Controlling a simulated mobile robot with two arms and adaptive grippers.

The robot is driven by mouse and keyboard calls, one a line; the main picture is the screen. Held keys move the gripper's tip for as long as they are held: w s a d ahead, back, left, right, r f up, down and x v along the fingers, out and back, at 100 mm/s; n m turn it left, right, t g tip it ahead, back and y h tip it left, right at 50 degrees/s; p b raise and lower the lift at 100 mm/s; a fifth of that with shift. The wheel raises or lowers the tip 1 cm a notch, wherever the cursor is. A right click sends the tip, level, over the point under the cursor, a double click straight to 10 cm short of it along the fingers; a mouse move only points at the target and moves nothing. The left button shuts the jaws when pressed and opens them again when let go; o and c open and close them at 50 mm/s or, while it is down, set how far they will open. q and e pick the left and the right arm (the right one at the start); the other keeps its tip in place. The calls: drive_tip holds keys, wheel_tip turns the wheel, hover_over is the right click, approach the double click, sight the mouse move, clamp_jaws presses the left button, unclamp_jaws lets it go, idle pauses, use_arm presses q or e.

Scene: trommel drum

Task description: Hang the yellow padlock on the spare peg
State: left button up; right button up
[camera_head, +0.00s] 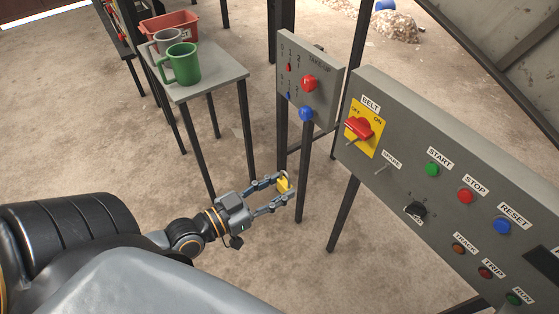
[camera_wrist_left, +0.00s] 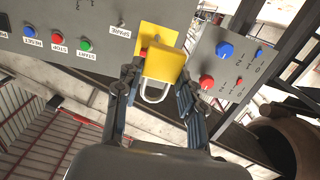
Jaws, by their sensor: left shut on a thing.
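The yellow padlock (camera_head: 284,184) is held between the fingertips of my left gripper (camera_head: 283,190), in front of and below the panels. In the left wrist view the padlock (camera_wrist_left: 166,66) sits between the fingers, its silver shackle (camera_wrist_left: 154,93) pointing down in the picture. The spare peg (camera_head: 381,170) is a small pin on the control panel beside the "SPARE" label (camera_head: 392,159), and it shows bare. It also appears in the wrist view (camera_wrist_left: 122,23), left of the padlock and apart from it. My right gripper is not in view.
The grey control panel (camera_head: 460,222) carries a red belt switch (camera_head: 360,127) and several buttons. A smaller take-up panel (camera_head: 325,95) stands left of it. A grey table (camera_head: 215,84) holds a green mug (camera_head: 181,64), a grey mug (camera_head: 166,39) and a red bin (camera_head: 172,24).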

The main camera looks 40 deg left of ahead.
sight(281, 187)
use_arm(q)
drive_tip(key=shift+s+a, duration=0.2)
drive_tip(key=shift+s, duration=0.35)
drive_tip(key=shift+s, duration=0.15)
drive_tip(key=shift+p+v, duration=0.5)
drive_tip(key=shift+v, duration=0.5)
drive_tip(key=shift+p+v, duration=0.9)
drive_tip(key=shift+v, duration=1.05)
drive_tip(key=shift+f, duration=0.1)
